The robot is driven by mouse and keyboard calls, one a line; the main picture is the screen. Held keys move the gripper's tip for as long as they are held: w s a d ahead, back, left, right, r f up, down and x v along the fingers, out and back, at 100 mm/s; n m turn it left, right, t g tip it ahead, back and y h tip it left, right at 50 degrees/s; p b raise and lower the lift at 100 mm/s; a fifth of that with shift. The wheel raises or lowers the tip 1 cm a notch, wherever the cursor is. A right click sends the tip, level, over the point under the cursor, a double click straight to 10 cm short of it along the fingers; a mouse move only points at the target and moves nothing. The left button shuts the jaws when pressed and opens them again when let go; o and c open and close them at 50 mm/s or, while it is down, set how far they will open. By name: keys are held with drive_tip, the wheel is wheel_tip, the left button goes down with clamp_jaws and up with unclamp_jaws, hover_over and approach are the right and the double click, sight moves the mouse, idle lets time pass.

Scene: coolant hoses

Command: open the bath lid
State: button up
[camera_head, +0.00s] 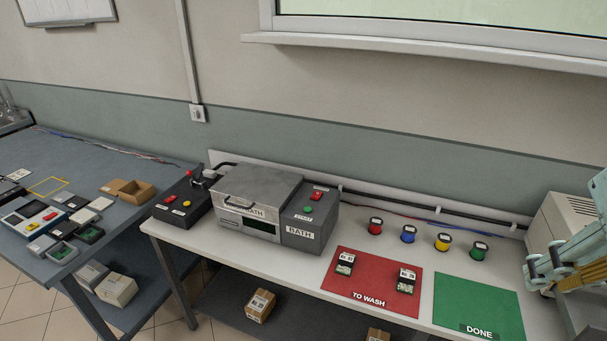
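The bath (309,214) is a dark grey box on the white table, left of the table's middle, with a red switch and a green button on its right part. Its lid (258,184) is a light metal cover and looks shut. A dark handle (236,204) sits at the lid's front edge, by the BATH label. My gripper (536,272) is at the far right edge of the view, well apart from the bath, above the right end of the table. Its fingers are seen from the side, so I cannot tell how far apart they are. I see nothing held.
A red TO WASH mat (372,284) holds two small parts. A green DONE mat (478,306) looks empty. Several coloured spools (408,234) stand behind them. A black control box (184,202) stands left of the bath. A beige machine (562,221) stands at the right.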

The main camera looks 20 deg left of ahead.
drive_tip(key=w+a+f+n+t+y, duration=0.1)
drive_tip(key=w+a+f+n, duration=0.2)
drive_tip(key=w+a, duration=0.5)
drive_tip(key=w+a+f+n+t+y+b, duration=0.15)
drive_tip(key=w+a, duration=0.25)
drive_tip(key=w, duration=0.7)
drive_tip(key=w+a+f+n+t+p, duration=0.1)
drive_tip(key=w+a+f+n, duration=0.4)
drive_tip(key=w, duration=0.5)
drive_tip(key=w+a+f+n+t+y+b, duration=0.1)
drive_tip(key=w+a+f+n, duration=0.15)
drive_tip(key=a, duration=0.65)
drive_tip(key=w+a+f+n+t+y, duration=0.1)
drive_tip(key=a+f, duration=0.3)
drive_tip(key=a, duration=0.5)
drive_tip(key=n+y+b, duration=0.1)
drive_tip(key=n+y, duration=0.6)
drive_tip(key=n, duration=0.3)
approach(237, 206)
drive_tip(key=v, duration=0.3)
drive_tip(key=shift+s+f, duration=0.15)
drive_tip(key=shift+s, duration=0.05)
drive_tip(key=shift+w+a, duration=0.1)
drive_tip(key=shift+b+x, duration=0.4)
drive_tip(key=shift+x, duration=6.45)
